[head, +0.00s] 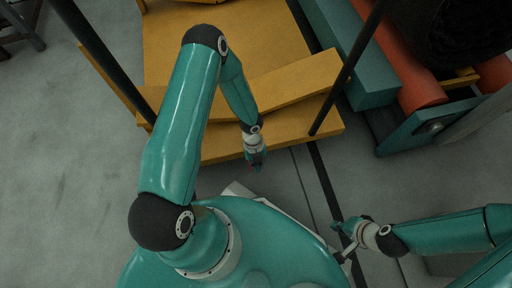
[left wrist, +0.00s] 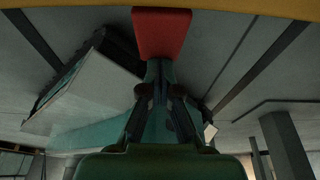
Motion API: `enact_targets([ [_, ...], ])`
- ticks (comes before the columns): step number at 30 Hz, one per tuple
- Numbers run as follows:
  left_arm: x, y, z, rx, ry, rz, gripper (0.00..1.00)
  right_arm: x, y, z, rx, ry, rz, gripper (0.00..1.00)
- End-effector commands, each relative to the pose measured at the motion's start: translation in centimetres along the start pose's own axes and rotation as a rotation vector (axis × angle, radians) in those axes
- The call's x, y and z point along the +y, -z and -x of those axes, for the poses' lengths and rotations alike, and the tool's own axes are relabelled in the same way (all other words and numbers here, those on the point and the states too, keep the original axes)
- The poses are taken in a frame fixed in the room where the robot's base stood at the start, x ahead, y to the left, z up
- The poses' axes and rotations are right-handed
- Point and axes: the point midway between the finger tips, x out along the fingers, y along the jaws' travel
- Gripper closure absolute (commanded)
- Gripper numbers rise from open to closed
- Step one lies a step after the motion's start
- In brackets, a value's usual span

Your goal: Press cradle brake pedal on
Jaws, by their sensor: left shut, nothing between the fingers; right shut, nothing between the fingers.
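A red pedal-like block (left wrist: 162,32) shows at the top of the left wrist view, just beyond the tips of my left gripper (left wrist: 160,85). In the head view my left gripper (head: 257,162) points down at the front edge of a yellow platform (head: 222,150). A tiny red patch shows at its tips; most of the pedal is hidden there. I cannot tell whether the fingers touch it. The left fingers are shut and empty. My right gripper (head: 345,229) is shut and empty, low at the right, away from the platform.
A teal frame with orange-red rollers (head: 414,90) holds a dark roll (head: 445,30) at the upper right. Dark upright poles (head: 345,75) rise at the platform's corners. A dark strip (head: 325,185) runs along the grey floor. Open floor (head: 60,170) lies at the left.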

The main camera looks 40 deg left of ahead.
Motion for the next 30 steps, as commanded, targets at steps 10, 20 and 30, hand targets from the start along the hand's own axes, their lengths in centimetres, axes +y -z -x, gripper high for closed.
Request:
enact_targets([
  [10,-0.1,0.5,0.1,0.005,-0.001,-0.002,1.0,-0.1,0.0,0.3,0.0,0.0,0.0,1.0],
  [20,-0.6,3.7,5.4,-0.003,-0.002,-0.014,1.0,-1.1,0.0,3.0,0.0,0.0,0.0,1.0],
  [30,-0.6,7.4,10.6,-0.003,-0.003,-0.016,1.0,-1.8,0.0,5.1,0.0,0.0,0.0,1.0],
])
